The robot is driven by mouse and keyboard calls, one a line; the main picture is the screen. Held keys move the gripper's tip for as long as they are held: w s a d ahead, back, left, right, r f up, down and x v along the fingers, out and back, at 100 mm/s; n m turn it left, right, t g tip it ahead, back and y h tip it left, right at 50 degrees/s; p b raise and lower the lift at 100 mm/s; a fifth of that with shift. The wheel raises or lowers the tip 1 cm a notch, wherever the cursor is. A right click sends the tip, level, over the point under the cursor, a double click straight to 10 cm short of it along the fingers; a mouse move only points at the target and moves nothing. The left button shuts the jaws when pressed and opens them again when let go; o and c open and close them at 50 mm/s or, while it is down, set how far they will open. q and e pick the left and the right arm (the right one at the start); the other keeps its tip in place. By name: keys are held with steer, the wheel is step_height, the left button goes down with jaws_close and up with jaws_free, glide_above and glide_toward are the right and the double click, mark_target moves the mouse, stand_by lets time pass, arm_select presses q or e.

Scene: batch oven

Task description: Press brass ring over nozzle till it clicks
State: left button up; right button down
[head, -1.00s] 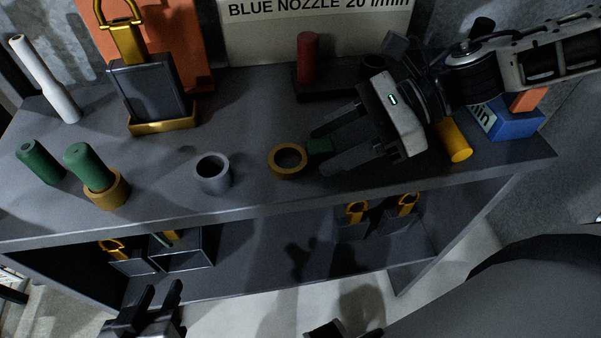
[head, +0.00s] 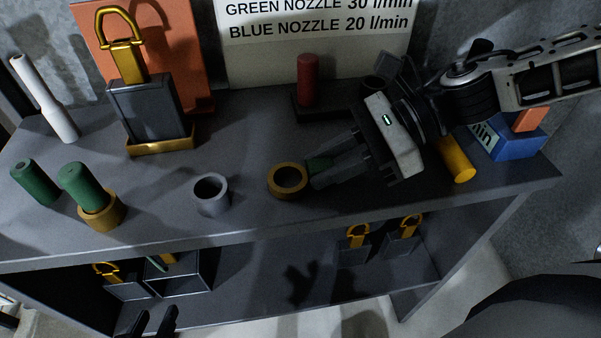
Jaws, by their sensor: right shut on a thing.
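A brass ring (head: 273,183) lies flat on the bench top near its front middle. My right gripper (head: 318,170) comes in from the right and is shut on a small green piece (head: 317,163), mostly hidden by the fingers, right beside the ring. I cannot tell whether the green piece touches the ring. My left gripper (head: 155,322) is low at the bottom edge, fingers apart and empty, below the bench top.
A grey ring (head: 211,207) stands left of the brass ring. A red cylinder (head: 308,80) stands in a dark block at the back.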

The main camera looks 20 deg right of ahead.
mark_target(329, 163)
steer(key=shift+r+p, duration=1)
steer(key=shift+r, duration=0.8)
steer(key=shift+f, duration=0.1)
stand_by(2.4)
steer(key=shift+f+b, duration=1.25)
steer(key=shift+f, duration=0.6)
